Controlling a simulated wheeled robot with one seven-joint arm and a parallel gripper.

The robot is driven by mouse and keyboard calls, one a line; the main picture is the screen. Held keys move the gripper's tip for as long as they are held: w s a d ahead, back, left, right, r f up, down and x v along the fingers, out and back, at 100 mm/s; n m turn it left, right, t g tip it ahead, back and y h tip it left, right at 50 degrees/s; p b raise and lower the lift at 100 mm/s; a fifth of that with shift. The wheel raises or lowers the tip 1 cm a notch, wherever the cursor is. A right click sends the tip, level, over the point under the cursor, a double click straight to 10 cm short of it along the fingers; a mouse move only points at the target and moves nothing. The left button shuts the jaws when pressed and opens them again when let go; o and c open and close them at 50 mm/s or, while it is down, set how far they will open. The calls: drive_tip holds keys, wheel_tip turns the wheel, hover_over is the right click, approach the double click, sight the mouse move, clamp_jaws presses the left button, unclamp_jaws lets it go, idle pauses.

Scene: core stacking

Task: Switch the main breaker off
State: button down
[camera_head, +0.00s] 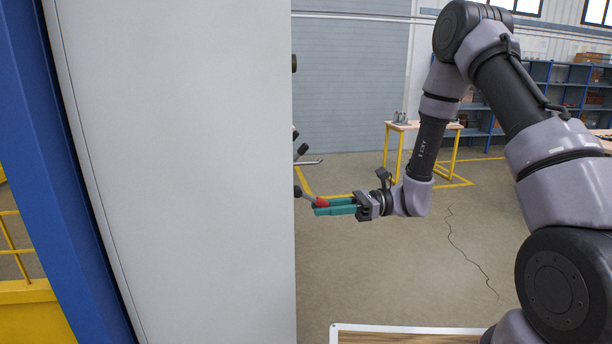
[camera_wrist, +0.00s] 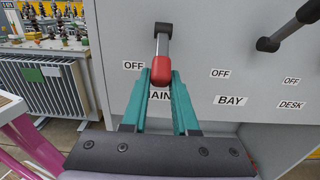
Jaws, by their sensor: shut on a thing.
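The main breaker lever (camera_wrist: 162,48) is a grey rod with a dark upper end and a red grip (camera_wrist: 161,71), on a grey panel. In the wrist view the rod hangs down from its dark end. An OFF label (camera_wrist: 133,65) is beside the red grip, and the MAIN label (camera_wrist: 160,96) is partly hidden by my fingers. My gripper (camera_wrist: 162,80) has teal fingers, shut on the red grip. In the head view my gripper (camera_head: 320,207) and the red grip (camera_head: 321,202) are just right of the cabinet edge; the panel face is turned away.
Another lever (camera_wrist: 285,30) is at the upper right of the panel. BAY (camera_wrist: 231,100) and DESK (camera_wrist: 291,105) labels are to the right. The cabinet (camera_head: 180,170) fills the left of the head view. A yellow-legged table (camera_head: 425,127) stands behind my arm. Open floor is beneath my gripper.

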drive_tip(key=shift+s+a+f, duration=0.1)
drive_tip(key=shift+a+f, duration=0.35)
drive_tip(key=shift+f, duration=0.2)
drive_tip(key=shift+a, duration=0.1)
drive_tip(key=c, duration=0.6)
unclamp_jaws()
drive_tip(key=shift+a+f, duration=0.15)
drive_tip(key=v, duration=1)
drive_tip(key=shift+d, duration=0.4)
